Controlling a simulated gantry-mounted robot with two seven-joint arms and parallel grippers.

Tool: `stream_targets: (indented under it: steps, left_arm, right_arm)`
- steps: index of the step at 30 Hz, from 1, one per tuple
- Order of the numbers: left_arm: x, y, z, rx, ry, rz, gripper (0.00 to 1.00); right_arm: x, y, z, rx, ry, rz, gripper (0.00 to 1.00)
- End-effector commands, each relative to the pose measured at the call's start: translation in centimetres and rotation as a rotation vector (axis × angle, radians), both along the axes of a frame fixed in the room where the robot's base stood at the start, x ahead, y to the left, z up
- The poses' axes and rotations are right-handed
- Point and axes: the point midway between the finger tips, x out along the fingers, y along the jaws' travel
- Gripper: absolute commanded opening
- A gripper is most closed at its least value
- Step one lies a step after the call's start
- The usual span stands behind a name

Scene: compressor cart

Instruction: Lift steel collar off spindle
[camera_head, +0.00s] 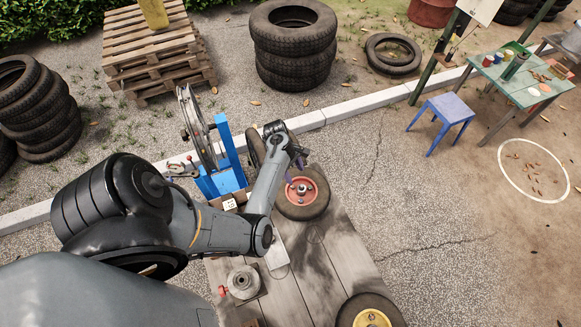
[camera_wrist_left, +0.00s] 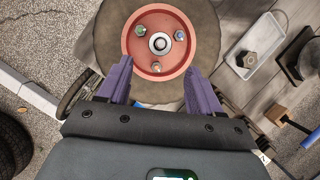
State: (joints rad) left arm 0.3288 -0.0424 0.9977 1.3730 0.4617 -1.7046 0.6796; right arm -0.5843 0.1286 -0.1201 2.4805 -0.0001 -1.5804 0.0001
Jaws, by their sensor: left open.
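A tyre with a red hub (camera_head: 301,190) lies flat on the grey plank deck in the head view. In the left wrist view the red hub (camera_wrist_left: 148,22) fills the top centre. A bright steel ring (camera_wrist_left: 160,43) sits around a short centre post, with several studs about it. I take this ring and post for the collar and spindle. My left gripper (camera_wrist_left: 159,66) is open and empty, its two purple fingers apart and pointing at the hub. Contact cannot be told. In the head view the left gripper (camera_head: 296,172) is beside the hub. The right gripper is not in view.
A grey round fitting with a red knob (camera_head: 243,282) stands on the deck (camera_head: 330,255). A blue stand (camera_head: 222,172) holds an upright wheel close to my arm. A yellow-hubbed tyre (camera_head: 368,310) is at the front. A nut (camera_wrist_left: 248,60) lies on a tray at right.

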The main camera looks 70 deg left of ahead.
Motion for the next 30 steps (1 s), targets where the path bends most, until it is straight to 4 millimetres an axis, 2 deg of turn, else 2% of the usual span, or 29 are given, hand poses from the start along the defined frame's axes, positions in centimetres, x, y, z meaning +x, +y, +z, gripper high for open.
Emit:
stream_targets:
  steps: [6,15,29,30]
  left_arm:
    - [0.7,-1.2,-3.3,-0.002,0.000,0.000,0.65]
    - [1.3,-2.3,-6.3,0.000,0.000,-0.001,0.65]
    - [1.4,-2.5,-7.0,0.001,0.000,-0.002,0.65]
    - [1.4,-2.5,-7.0,0.001,0.000,-0.002,0.59]
  right_arm:
    - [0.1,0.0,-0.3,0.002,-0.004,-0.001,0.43]
    - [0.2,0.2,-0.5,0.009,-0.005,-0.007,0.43]
    - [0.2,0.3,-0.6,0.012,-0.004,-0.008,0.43]
    - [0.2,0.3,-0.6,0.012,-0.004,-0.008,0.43]
